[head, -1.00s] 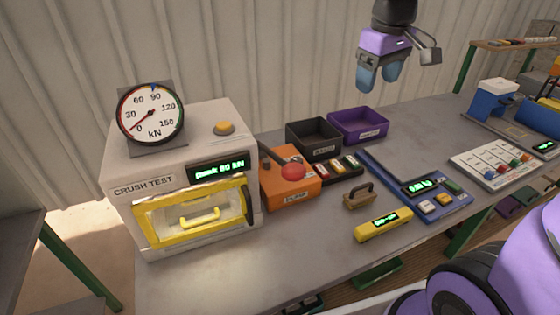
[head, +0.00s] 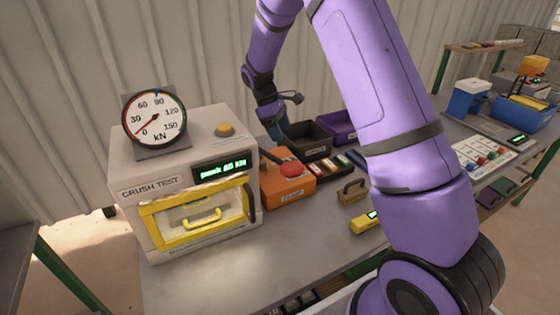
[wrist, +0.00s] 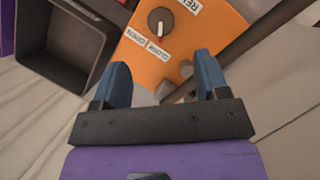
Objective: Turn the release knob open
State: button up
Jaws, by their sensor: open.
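The release knob (wrist: 160,20) is a round dark knob with a pale grip bar on the orange pump box, seen in the wrist view. Labels reading CLOSED and OPEN sit beside it, with a red mark nearby. The orange pump box (head: 288,188) stands right of the press in the head view, where the knob is not visible. My gripper (wrist: 162,68) is open and empty, blue fingers apart, with the knob beyond the fingertips. In the head view my gripper (head: 278,130) hangs behind the pump box.
The crush test press (head: 185,175) with its yellow-framed door and dial gauge (head: 155,118) stands left of the pump box. A red-balled pump lever (head: 291,170) is on the box. A black bin (head: 312,152) and a purple bin (head: 342,138) stand close behind it to the right.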

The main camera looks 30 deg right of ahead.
aim_at(290, 159)
jog(key=x, duration=1.1)
jog(key=shift+w+a+f, duration=0.2)
jog(key=shift+f, duration=0.05)
jog(key=c, duration=0.9)
